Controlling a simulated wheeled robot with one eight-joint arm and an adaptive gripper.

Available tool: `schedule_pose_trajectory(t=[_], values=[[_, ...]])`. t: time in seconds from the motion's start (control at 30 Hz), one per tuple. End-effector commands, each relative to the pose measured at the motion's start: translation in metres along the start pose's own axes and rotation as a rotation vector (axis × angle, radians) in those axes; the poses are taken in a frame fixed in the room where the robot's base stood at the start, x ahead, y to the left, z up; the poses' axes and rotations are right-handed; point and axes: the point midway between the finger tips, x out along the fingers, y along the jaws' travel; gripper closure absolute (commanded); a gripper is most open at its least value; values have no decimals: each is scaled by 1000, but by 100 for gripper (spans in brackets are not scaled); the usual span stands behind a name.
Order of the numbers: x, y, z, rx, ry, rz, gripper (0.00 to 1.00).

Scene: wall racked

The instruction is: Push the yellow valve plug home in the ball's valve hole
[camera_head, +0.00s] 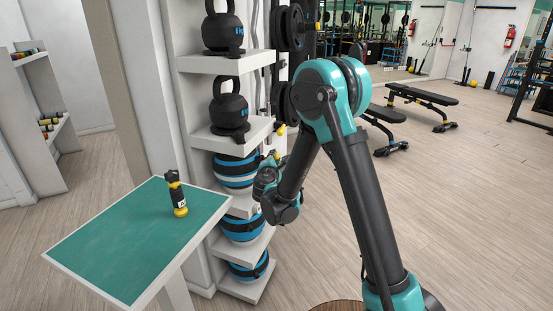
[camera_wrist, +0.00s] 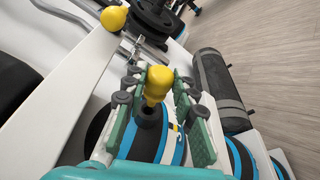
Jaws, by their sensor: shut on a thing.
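The yellow valve plug (camera_wrist: 157,84) is between my gripper's two green-padded fingers (camera_wrist: 160,106) in the wrist view. A dark round piece shows just below its yellow head, over the ball. The striped black, blue and white ball (camera_wrist: 172,146) lies behind the fingers. Its valve hole is hidden, and I cannot tell whether the plug touches it. In the head view my gripper (camera_head: 267,176) is beside the rack, right of the upper striped ball (camera_head: 234,170).
Black kettlebells (camera_head: 230,105) stand on the rack's shelves above the balls. Another yellow object (camera_wrist: 113,18) shows at the upper left of the wrist view. Open floor lies to the right.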

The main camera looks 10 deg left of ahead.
Motion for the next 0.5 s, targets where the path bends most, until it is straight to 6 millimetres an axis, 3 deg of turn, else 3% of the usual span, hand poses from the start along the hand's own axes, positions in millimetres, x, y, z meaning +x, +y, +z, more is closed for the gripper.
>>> schedule_pose_trajectory(t=[0.5], values=[[4,1,-14,0,1,1,100]])
